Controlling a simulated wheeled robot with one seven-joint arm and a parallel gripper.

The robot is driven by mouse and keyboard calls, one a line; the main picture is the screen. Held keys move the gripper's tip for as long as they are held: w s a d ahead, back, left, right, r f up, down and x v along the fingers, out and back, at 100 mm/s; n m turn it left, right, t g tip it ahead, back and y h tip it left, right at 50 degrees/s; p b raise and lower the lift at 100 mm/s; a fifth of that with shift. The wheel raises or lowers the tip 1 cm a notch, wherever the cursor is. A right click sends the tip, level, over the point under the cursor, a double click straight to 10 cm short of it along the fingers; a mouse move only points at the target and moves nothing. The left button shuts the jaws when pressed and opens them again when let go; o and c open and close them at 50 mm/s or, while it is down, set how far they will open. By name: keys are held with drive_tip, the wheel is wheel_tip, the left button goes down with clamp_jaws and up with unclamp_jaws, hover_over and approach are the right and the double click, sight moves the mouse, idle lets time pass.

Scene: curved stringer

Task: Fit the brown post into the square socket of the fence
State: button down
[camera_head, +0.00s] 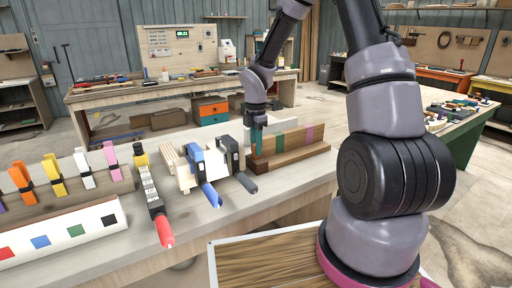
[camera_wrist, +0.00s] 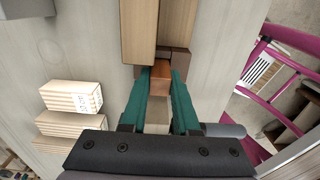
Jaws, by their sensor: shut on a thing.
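The fence (camera_head: 290,142) is a long wooden piece on the workbench with a dark brown base and green and purple patches on its upright board. In the wrist view its pale boards (camera_wrist: 178,28) run to a dark brown end part (camera_wrist: 178,58). My gripper (camera_head: 257,143) points down at the fence's left end. Its teal fingers (camera_wrist: 161,84) are shut on the orange-brown post (camera_wrist: 161,76), which also shows small in the head view (camera_head: 253,151). The post's lower end and the socket are hidden, so I cannot tell how far the post is in.
Clamps with black, blue (camera_head: 211,194) and red (camera_head: 165,231) handles lie left of the fence. Stacked wooden pieces (camera_wrist: 70,96) lie left of my gripper in the wrist view. A rack of coloured clips (camera_head: 55,180) stands farther left. Bare bench top shows in front of the fence.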

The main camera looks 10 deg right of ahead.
drive_tip(key=shift+f, duration=0.15)
drive_tip(key=shift+f, duration=0.15)
drive_tip(key=c, duration=0.7)
unclamp_jaws()
drive_tip(key=shift+o, duration=0.2)
